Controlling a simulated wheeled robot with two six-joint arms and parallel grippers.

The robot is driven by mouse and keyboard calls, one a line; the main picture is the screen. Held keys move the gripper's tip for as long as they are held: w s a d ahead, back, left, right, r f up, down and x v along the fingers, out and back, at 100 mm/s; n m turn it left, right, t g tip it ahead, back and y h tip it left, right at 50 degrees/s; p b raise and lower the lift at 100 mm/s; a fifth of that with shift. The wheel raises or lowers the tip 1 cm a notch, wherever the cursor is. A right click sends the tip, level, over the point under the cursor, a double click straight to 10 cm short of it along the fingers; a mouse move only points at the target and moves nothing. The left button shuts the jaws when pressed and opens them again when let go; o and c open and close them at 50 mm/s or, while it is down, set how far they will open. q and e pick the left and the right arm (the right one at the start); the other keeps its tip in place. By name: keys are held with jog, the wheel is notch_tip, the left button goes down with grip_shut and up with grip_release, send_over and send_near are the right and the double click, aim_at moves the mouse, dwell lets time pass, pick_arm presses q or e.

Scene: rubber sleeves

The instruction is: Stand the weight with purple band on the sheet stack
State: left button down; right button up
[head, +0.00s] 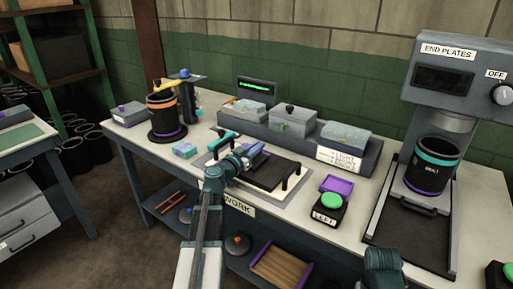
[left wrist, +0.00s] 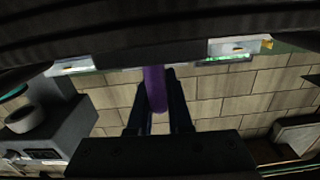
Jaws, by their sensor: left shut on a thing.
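My left gripper (head: 243,157) reaches over the work plate. It is shut on the weight with purple band (head: 259,154), a greyish piece mostly hidden by the gripper. In the left wrist view a purple upright part of the weight (left wrist: 155,88) sits between the fingers (left wrist: 153,100). The dark sheet stack (head: 268,176) lies on the work plate, just below and right of the gripper. A dark layered mass fills the top of the left wrist view. Whether the weight touches the stack, I cannot tell.
A teal handle (head: 222,140) and a black handle (head: 291,172) stand beside the stack. Bins (head: 293,121) line the back. A banded black cylinder (head: 164,118) stands left.

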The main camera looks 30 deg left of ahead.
pick_arm(q)
jog(key=c, duration=0.8)
grip_release()
jog(key=shift+d, duration=0.1)
jog(key=shift+c, duration=0.2)
jog(key=shift+r, duration=0.1)
jog(key=shift+r+p, duration=0.3)
jog(key=shift+p, duration=0.2)
jog(key=shift+s+r+p, duration=0.15)
jog(key=shift+r+p, duration=0.25)
jog(key=shift+r, duration=0.05)
jog(key=s+a, duration=0.1)
jog(key=s, duration=1)
jog(key=shift+s+f, duration=0.25)
jog(key=shift+s, duration=0.1)
